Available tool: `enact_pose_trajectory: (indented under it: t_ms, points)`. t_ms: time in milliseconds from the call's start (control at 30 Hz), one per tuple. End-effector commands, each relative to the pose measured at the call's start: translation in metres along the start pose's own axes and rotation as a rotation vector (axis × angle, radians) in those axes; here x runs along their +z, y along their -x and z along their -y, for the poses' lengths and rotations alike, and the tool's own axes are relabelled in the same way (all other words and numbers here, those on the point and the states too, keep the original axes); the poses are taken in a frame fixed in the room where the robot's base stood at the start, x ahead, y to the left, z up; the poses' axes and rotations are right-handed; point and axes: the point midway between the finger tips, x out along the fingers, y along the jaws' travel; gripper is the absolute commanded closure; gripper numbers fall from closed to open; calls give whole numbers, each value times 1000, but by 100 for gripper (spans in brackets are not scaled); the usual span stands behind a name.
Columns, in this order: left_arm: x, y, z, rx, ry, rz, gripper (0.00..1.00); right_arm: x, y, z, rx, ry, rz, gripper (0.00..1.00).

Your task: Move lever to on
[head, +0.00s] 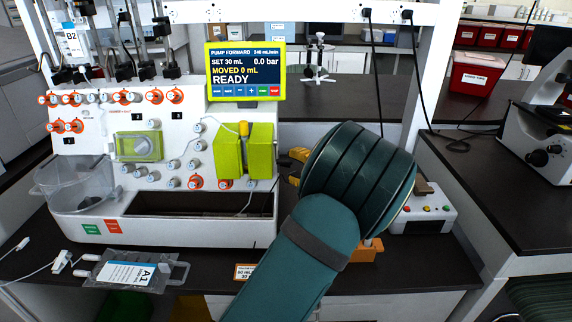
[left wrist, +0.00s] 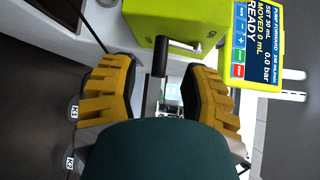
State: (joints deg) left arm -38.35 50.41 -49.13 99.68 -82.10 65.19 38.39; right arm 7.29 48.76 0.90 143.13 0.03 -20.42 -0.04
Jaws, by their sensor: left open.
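The likely lever is a short black rod (left wrist: 160,56) in the left wrist view. It lies between my left gripper's yellow fingers, below a lime-green block, with clear space on both sides. I cannot tell its on or off position. My left gripper (left wrist: 162,92) is open, and neither finger visibly touches the rod. In the head view, only parts of the yellow fingers of the left gripper (head: 296,166) show, right of the white cell processor (head: 180,230). My teal arm hides the rest of the gripper and the rod there. My right gripper is not in view.
The screen (head: 245,72) reads READY, moved 0 mL, 0.0 bar. Green pump blocks (head: 229,152) are on the processor's front. A small white button box (head: 424,212) stands right of my arm. A bag labelled A1 (head: 128,272) lies at the front left.

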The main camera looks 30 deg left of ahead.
Motion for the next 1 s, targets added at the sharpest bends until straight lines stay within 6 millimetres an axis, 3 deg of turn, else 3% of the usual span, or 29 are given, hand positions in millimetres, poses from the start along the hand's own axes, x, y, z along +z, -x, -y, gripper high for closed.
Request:
enact_pose_trajectory:
  t_ms: [233, 667, 800, 1000]
  points:
    - [0, -32, -1, 1, 0, 1, 54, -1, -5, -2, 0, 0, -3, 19]
    - [0, -38, 0, 1, 0, -1, 55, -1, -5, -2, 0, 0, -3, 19]
    - [0, -38, 0, 1, -1, -1, 100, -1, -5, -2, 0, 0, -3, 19]
    - [0, -38, 0, 0, -1, -1, 100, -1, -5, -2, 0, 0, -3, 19]
